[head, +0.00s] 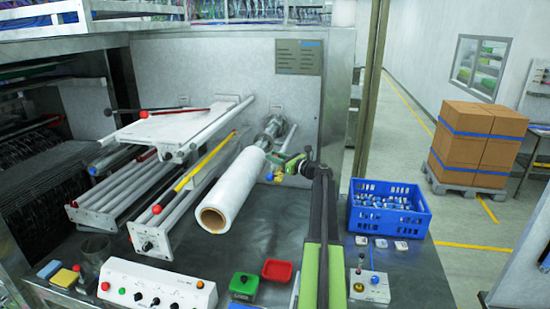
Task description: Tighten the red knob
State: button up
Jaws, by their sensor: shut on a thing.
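My gripper (283,160) is in the middle of the head view, just right of the white roll. It is shut on a small part there. The jaws mostly cover this part, and I cannot make out its colour or shape. A small blue knob (278,177) and a yellow one (269,177) show just below the jaws. No red knob shows clearly at the gripper.
The white roll (230,190) on its metal spindle (268,133) lies close left of my gripper. A blue crate (388,228) of small items stands to the right. A white control box (155,290), a green box (244,285) and a red tray (278,270) stand in front.

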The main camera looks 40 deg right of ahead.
jog(key=shift+d+r, duration=0.1)
grip_shut()
jog(key=shift+a+m+h, duration=0.2)
jog(key=shift+m+h, duration=0.5)
jog(key=shift+h, duration=0.3)
jog(key=m+h, duration=0.2)
jog(key=h, duration=0.1)
jog(key=shift+d+m+g+h, duration=0.1)
jog(key=shift+m+g+h, duration=0.5)
jog(key=shift+m+h, duration=0.6)
jog(key=shift+m+g+h, duration=0.6)
jog(key=shift+m+h, duration=0.1)
jog(key=shift+h, duration=1.2)
jog(key=o, duration=0.9)
grip_release()
